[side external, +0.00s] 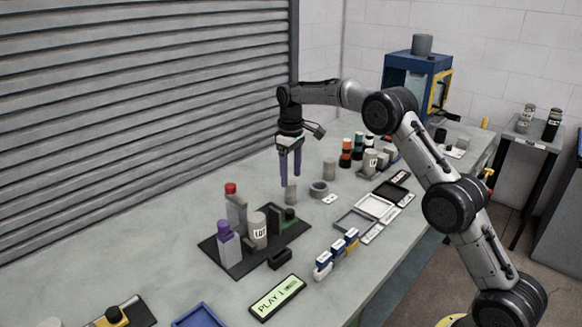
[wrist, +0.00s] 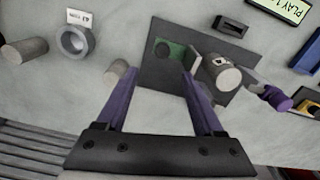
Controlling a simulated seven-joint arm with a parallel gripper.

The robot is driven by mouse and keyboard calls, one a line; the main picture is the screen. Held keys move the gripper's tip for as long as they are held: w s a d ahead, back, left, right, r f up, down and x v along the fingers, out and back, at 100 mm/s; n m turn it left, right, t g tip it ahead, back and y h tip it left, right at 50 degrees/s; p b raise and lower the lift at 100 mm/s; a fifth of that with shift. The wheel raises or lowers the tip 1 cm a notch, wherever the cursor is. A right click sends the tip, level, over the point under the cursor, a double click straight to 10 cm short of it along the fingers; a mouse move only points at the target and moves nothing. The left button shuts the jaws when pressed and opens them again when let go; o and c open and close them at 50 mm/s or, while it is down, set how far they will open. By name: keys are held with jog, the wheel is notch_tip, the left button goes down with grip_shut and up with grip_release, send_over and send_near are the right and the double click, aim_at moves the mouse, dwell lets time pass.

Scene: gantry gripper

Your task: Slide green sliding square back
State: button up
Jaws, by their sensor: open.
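The green sliding square (side external: 292,224) lies at the right part of a dark board (side external: 237,270) on the bench. It carries a dark round knob (side external: 289,214). In the wrist view the green square (wrist: 178,53) shows just beyond my fingertips, with the knob (wrist: 162,50) on it. My gripper (side external: 290,182) has two purple fingers pointing down. It is open and empty, above the bench behind the board and apart from the square. In the wrist view my gripper (wrist: 159,74) shows a wide gap between its fingers.
On the board stand a grey labelled cylinder (side external: 257,231), a red-capped bottle (side external: 235,209) and a purple-capped bottle (side external: 229,246). A small grey cylinder (side external: 291,194) stands near my fingertips. A grey ring (side external: 318,189) lies to the right. A "PLAY 1" display (side external: 277,297) lies in front.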

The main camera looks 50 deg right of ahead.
notch_tip(320, 180, up, 2)
jog(key=shift+a, duration=0.1)
dwell(0.9)
